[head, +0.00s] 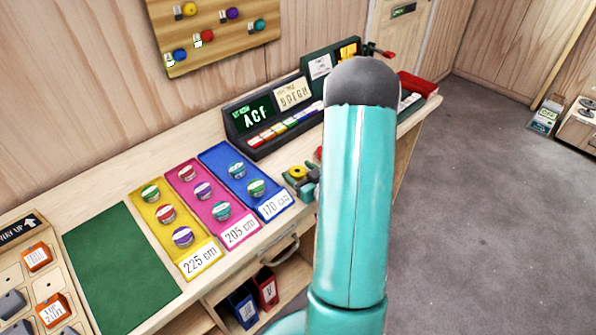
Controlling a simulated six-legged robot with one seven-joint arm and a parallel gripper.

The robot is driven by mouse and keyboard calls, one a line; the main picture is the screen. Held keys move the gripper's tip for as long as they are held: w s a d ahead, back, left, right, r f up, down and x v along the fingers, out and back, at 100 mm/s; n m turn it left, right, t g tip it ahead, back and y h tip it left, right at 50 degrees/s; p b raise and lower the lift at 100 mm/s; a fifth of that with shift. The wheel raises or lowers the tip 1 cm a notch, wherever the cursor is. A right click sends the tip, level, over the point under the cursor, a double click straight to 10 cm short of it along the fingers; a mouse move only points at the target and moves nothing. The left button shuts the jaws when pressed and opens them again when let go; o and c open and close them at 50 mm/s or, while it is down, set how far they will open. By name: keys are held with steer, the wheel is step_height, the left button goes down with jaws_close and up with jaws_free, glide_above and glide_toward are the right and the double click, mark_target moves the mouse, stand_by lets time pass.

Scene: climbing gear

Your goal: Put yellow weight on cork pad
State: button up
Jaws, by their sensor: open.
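A small round yellow piece (298,173), which looks like the yellow weight, sits on the bench right of the blue strip, close to my arm.
Yellow (175,237), pink (207,208) and blue (240,182) strips hold several round tins. A green mat (118,268) lies bare. A display console (290,108) stands at the bench's back. A red tray (418,86) is at the far end.

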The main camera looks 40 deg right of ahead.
steer(key=v, duration=1.1)
steer(key=shift+n+g+h, duration=0.3)
steer(key=shift+n+g, duration=0.3)
steer(key=shift+g, duration=0.3)
steer(key=w+r, duration=0.2)
steer(key=w, duration=0.1)
steer(key=w+r, duration=0.1)
steer(key=w, duration=0.1)
steer(key=shift+w+a+r, duration=0.1)
steer(key=shift+w+a, duration=0.05)
steer(key=shift+w, duration=0.05)
steer(key=w+a+r+g+h, duration=0.15)
steer(key=a+r+g, duration=0.35)
steer(key=a+r, duration=0.85)
steer(key=s+a+r+g+y, duration=0.1)
steer(key=s+a+r+y, duration=0.1)
steer(key=s+a, duration=0.4)
steer(key=s+a+r+g+y, duration=0.2)
steer(key=s+a, duration=0.3)
steer(key=a, duration=0.5)
steer(key=shift+s+r+g, duration=0.3)
steer(key=shift+s+r, duration=0.1)
steer(key=shift+r, duration=0.4)
